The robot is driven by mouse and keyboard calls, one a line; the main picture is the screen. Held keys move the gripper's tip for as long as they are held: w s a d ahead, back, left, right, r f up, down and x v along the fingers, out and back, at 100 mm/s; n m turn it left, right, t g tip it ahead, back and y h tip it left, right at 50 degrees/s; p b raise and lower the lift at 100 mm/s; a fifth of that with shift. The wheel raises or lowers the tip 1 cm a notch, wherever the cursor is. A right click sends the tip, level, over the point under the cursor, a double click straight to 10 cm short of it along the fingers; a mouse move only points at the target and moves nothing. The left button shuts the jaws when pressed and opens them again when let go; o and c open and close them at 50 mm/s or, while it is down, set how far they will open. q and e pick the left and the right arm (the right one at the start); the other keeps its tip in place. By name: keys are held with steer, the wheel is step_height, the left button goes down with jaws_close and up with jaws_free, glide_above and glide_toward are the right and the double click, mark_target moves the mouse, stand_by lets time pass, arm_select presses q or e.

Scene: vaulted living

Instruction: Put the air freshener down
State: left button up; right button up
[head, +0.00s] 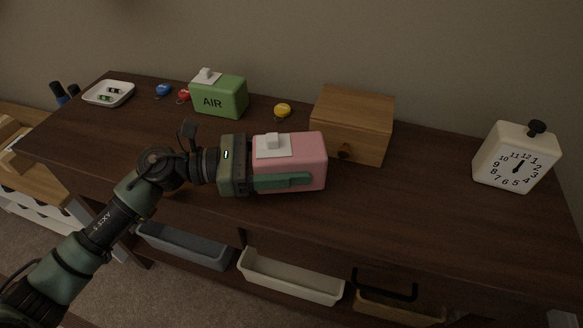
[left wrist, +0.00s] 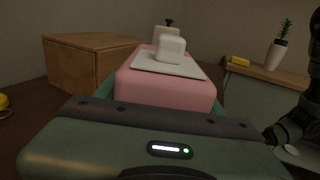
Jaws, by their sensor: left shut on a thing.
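In the left wrist view the pink air freshener (left wrist: 165,90) sits straight ahead, white button up. My right gripper is not visible.
A green box marked AIR (head: 218,97) stands behind my gripper. The wooden drawer box (head: 353,122) is close behind the pink one. A white clock (head: 515,158) stands at the right, a white tray (head: 108,93) at the far left. Tabletop is clear between drawer box and clock.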

arm_select(q)
step_height(320, 180, down, 2)
steer(key=shift+f, duration=0.1)
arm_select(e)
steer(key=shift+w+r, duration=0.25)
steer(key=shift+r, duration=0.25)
arm_select(q)
steer(key=shift+f, duration=0.1)
steer(key=o, duration=1.5)
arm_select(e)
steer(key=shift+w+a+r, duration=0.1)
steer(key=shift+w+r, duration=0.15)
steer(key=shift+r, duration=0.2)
